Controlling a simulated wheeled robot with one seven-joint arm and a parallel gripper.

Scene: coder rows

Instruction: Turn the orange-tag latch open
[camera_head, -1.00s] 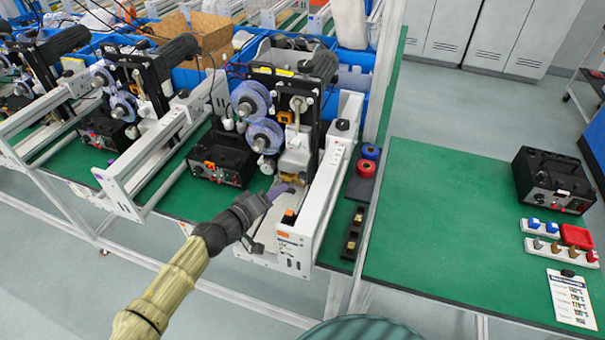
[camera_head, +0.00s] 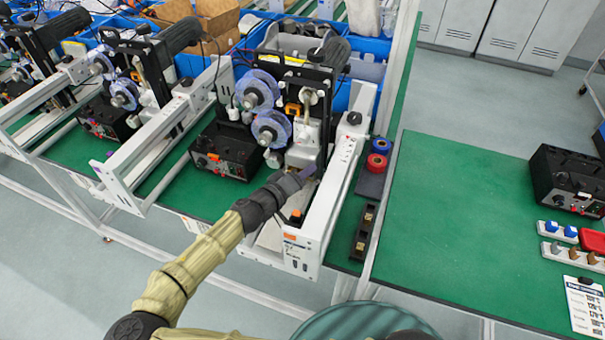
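The nearest coder machine (camera_head: 318,70) stands on the green bench, with blue-purple reels and a white side frame (camera_head: 345,165). A small orange part (camera_head: 293,109) shows on its upper middle, beside the reels. Another small orange piece (camera_head: 296,214) sits low, near the front of the white frame, above an orange label (camera_head: 290,237). I cannot tell which of these is the latch's tag. My gripper (camera_head: 307,173) is at the machine's lower middle, just below the metal block (camera_head: 303,148). Its fingers are small and partly hidden, so their opening and any contact cannot be told.
A black control box (camera_head: 222,148) stands left of the machine. Red and blue rolls (camera_head: 378,155) lie on the right. The green table (camera_head: 455,225) at right is mostly clear, with a black box (camera_head: 567,180) and switches near its right edge. More coder machines stand at left.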

